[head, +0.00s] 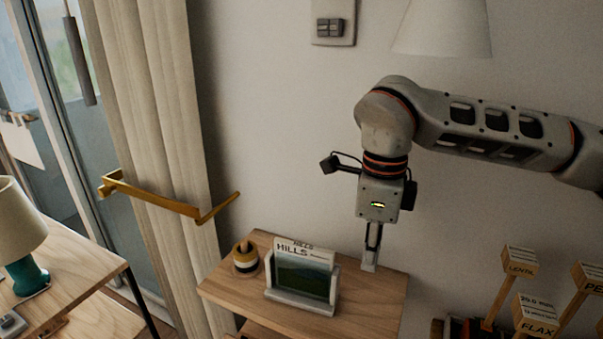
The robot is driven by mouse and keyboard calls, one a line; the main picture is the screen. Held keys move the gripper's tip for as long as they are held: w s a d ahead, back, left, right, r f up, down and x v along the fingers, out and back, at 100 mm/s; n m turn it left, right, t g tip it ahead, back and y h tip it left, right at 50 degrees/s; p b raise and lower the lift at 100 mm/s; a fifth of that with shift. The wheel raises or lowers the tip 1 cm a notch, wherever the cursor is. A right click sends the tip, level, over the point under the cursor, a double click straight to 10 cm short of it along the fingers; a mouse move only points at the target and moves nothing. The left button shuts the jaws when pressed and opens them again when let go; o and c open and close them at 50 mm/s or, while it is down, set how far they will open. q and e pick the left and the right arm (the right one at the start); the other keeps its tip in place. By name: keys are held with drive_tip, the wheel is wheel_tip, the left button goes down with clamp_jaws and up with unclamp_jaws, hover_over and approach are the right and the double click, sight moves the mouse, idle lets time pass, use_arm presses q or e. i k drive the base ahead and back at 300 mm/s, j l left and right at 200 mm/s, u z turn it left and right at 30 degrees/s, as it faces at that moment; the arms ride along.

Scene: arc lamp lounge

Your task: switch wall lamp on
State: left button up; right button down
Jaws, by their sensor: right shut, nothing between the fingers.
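A white conical lamp shade (443,28) is at the top right against the wall, cut off by the top edge. It shows no clear glow. A wall switch plate (334,12) with two small dark rockers (330,28) is to its left, also cut off at the top. My right gripper (370,264) points down, shut and empty, over the right part of a small wooden table. It is well below the switch plate and the shade. I cannot tell whether its tips touch the tabletop. My left gripper is out of view.
The small wooden table (350,324) holds a card stand (302,278) and a striped pot (245,259). A brass bent bar (165,203) crosses before the curtain (155,100). A teal-based table lamp (25,275) stands left. Labelled wooden signs (537,315) stand lower right.

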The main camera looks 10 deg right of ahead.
sight(325, 28)
drive_tip(key=j, duration=0.5)
drive_tip(key=k+j, duration=0.15)
drive_tip(key=j, duration=0.8)
drive_tip(key=k, duration=0.05)
